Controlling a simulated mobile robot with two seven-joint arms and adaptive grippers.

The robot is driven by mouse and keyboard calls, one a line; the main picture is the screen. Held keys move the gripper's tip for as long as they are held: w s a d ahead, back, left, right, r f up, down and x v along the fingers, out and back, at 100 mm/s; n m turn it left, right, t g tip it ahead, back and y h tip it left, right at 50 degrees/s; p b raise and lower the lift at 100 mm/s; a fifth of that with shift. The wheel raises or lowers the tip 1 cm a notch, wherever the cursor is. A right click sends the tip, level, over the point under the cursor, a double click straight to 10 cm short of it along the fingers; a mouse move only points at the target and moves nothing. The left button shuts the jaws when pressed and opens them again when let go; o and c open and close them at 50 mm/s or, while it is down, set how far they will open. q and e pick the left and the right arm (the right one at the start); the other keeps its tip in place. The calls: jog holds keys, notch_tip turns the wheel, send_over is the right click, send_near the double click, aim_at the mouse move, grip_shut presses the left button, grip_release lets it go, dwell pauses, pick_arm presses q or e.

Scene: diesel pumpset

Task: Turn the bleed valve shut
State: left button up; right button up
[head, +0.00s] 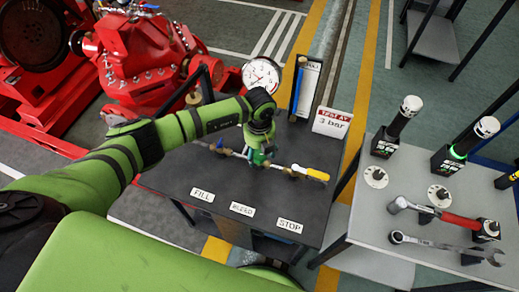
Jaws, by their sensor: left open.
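A pipe with several small valves runs across the dark bench (172,182). Its middle valve, above the BLEED label (241,209), has a green handle (260,158); I take it for the bleed valve. My left gripper (261,147) is open and points down right over this valve. The gripper and wrist hide much of the valve, so I cannot tell its handle angle or whether the fingers touch it. A blue handle (218,145) is at the left and a yellow handle (316,174) at the right. My right gripper is out of view.
A round pressure gauge (261,76) stands behind my wrist. A "TEST AT 3 bar" sign (332,122) stands at the bench's right. Red pump machinery (150,60) is behind left. A grey table (357,222) with tools is at the right. The bench front holds FILL and STOP labels.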

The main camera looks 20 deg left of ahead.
pick_arm(q)
jog(key=shift+f, duration=0.3)
jog(key=c, duration=1.2)
jog(key=shift+o, duration=0.2)
jog(key=m+b, duration=0.4)
jog(key=m, duration=0.1)
jog(key=shift+f+b, duration=0.2)
jog(key=shift+b, duration=0.1)
jog(key=m+b, duration=1.4)
jog(key=b, duration=0.2)
jog(key=shift+f, duration=0.1)
jog(key=shift+r+m+b, duration=0.15)
jog(key=shift+m+b, duration=0.75)
jog(key=shift+m, duration=0.15)
jog(key=shift+r+m+b, duration=0.1)
jog(key=shift+m+b, duration=0.8)
jog(key=shift+m, duration=0.15)
jog(key=shift+s+d, duration=0.1)
